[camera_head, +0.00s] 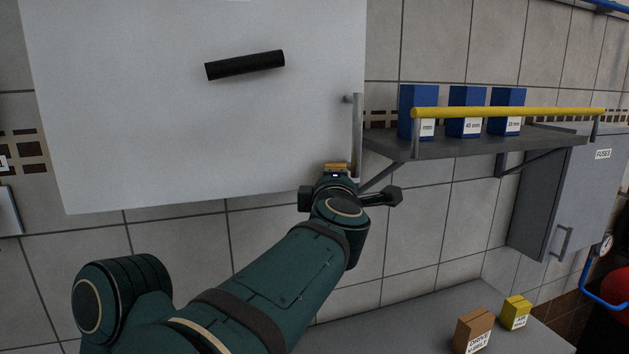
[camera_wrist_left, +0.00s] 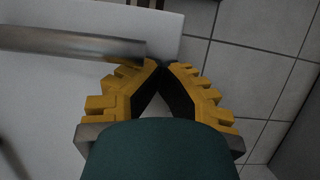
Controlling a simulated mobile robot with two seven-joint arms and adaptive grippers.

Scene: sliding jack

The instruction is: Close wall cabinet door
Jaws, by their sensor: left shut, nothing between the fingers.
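A large white panel (camera_head: 170,130), apparently the wall cabinet door, fills the upper left of the head view. A slim grey vertical handle (camera_head: 357,130) stands at its right edge. My left gripper (camera_head: 337,167) is shut and empty at the panel's lower right, close to the handle's lower end. In the left wrist view, the gripper tips (camera_wrist_left: 162,66) meet near the panel's edge. The handle (camera_wrist_left: 75,43) lies left of the tips, not between the fingers; I cannot tell whether they touch. How far the door stands open is unclear. My right gripper is out of view.
A black bar (camera_head: 245,64) is on the panel. To the right, a grey shelf (camera_head: 450,145) with a yellow rail (camera_head: 510,112) holds blue boxes (camera_head: 467,110). A grey fuse cabinet (camera_head: 575,190) is farther right. Below are a brown box (camera_head: 478,330) and a yellow box (camera_head: 515,312).

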